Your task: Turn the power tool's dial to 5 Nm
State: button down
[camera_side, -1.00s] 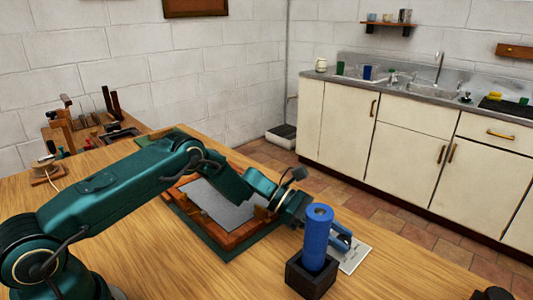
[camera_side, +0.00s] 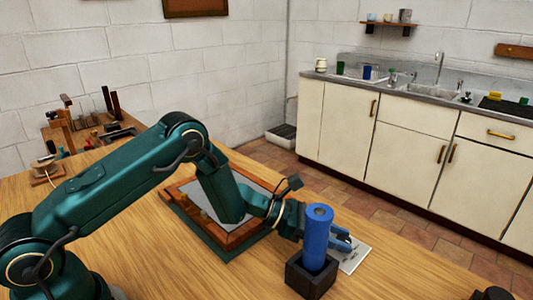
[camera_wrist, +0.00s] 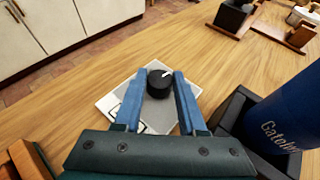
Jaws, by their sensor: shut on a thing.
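The dial (camera_wrist: 160,84) is a black round knob with a white pointer mark, pointing to the upper right in the wrist view. It stands over a pale plate (camera_wrist: 190,118) with dark markings, partly hidden by my fingers. The plate's edge also shows in the side view (camera_side: 356,258). My gripper (camera_wrist: 164,78) has its two blue fingers on either side of the dial, shut on it. In the side view my gripper (camera_side: 341,242) is low behind a blue cylinder, which hides part of it. No number can be read at the dial.
The blue cylinder (camera_side: 317,236) with white lettering stands upright in a black square holder (camera_side: 311,277), close beside my gripper. A wooden frame with a grey panel (camera_side: 199,206) lies to the left. Bare wooden tabletop (camera_side: 400,280) lies right of the holder.

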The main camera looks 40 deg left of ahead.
jog(key=shift+c, duration=2.4)
grip_release()
jog(key=shift+m+g, duration=0.3)
jog(key=shift+w+a+m+g+h, duration=0.1)
jog(key=shift+w+m+g+h, duration=0.1)
jog(key=shift+m+g+h, duration=0.45)
jog(key=shift+w+m+g+h, duration=0.1)
jog(key=shift+m+g+h, duration=0.25)
jog(key=shift+m+g, duration=0.65)
jog(key=shift+m+g, duration=0.25)
jog(key=shift+g, duration=0.1)
